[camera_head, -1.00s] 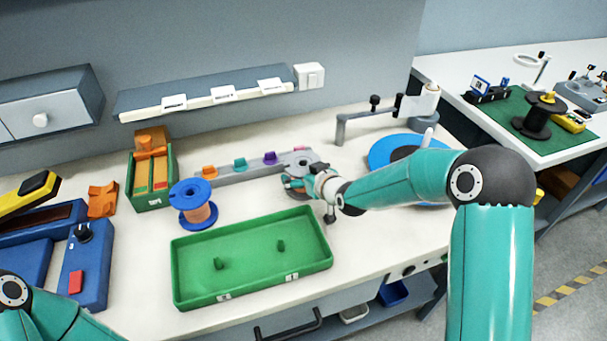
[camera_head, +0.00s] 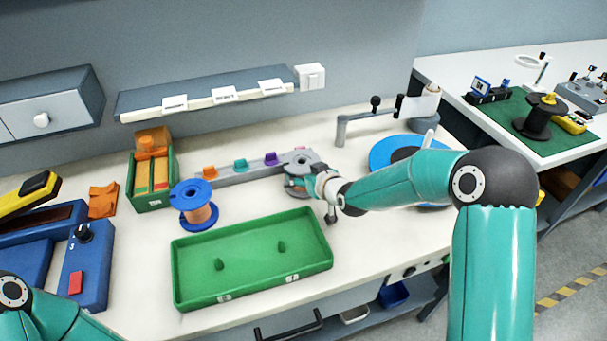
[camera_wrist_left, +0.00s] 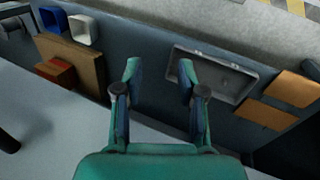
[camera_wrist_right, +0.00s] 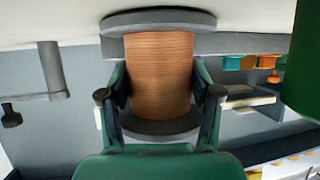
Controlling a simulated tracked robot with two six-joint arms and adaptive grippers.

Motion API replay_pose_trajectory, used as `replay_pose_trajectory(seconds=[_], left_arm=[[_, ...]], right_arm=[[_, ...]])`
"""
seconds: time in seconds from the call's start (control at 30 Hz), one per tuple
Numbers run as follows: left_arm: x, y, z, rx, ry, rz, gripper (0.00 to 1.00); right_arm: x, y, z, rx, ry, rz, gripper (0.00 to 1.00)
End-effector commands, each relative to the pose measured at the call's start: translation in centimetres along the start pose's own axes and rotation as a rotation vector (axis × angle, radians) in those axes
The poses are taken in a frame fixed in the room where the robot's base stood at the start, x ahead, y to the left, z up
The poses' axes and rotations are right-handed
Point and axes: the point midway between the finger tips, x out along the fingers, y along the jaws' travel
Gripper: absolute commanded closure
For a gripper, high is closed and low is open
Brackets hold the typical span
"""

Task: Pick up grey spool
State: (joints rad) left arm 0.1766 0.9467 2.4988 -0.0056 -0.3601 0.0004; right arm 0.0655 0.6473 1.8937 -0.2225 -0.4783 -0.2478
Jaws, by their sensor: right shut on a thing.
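The grey spool (camera_head: 301,158) stands on the table at the right end of the grey rail. In the right wrist view it is a copper-wound spool (camera_wrist_right: 158,72) with grey flanges. My right gripper (camera_head: 300,184) reaches it from the right. In the right wrist view its two fingers (camera_wrist_right: 159,95) are closed against both sides of the copper winding, between the flanges. My left gripper (camera_wrist_left: 157,85) is open and empty in the left wrist view. In the head view only part of my left arm shows, at the lower left.
A blue spool (camera_head: 193,204) stands left of the grey one. A green tray (camera_head: 252,285) with two pegs lies in front. The grey rail (camera_head: 225,175) carries coloured clips. A blue disc (camera_head: 385,152) is to the right, and a green bin (camera_head: 150,200) at the left.

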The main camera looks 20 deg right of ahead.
Motion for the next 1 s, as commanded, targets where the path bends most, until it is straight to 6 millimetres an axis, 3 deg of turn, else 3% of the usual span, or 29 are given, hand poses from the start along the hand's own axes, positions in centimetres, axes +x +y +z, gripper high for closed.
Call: replay_pose_trajectory(seconds=[0.37, 0.7, 0.9, 1.0], left_arm=[[0.4, -0.1, 0.0, 0.0, 0.0, 0.0, 0.6], [0.6, -0.2, 0.0, 0.0, 0.0, 0.0, 0.6], [-2.3, 0.8, 0.0, 0.0, 0.0, 0.0, 0.6], [-3.2, 1.1, 0.0, 0.0, 0.001, 0.0, 0.6]], right_arm=[[-1.6, 0.1, -3.6, -0.001, 0.011, 0.003, 1.0], [-5.4, 0.1, -11.4, -0.001, 0.015, 0.002, 1.0], [-7.7, 0.1, -16.0, 0.0, 0.008, 0.002, 1.0], [-8.2, 0.1, -17.1, 0.001, 0.006, 0.002, 1.0]])
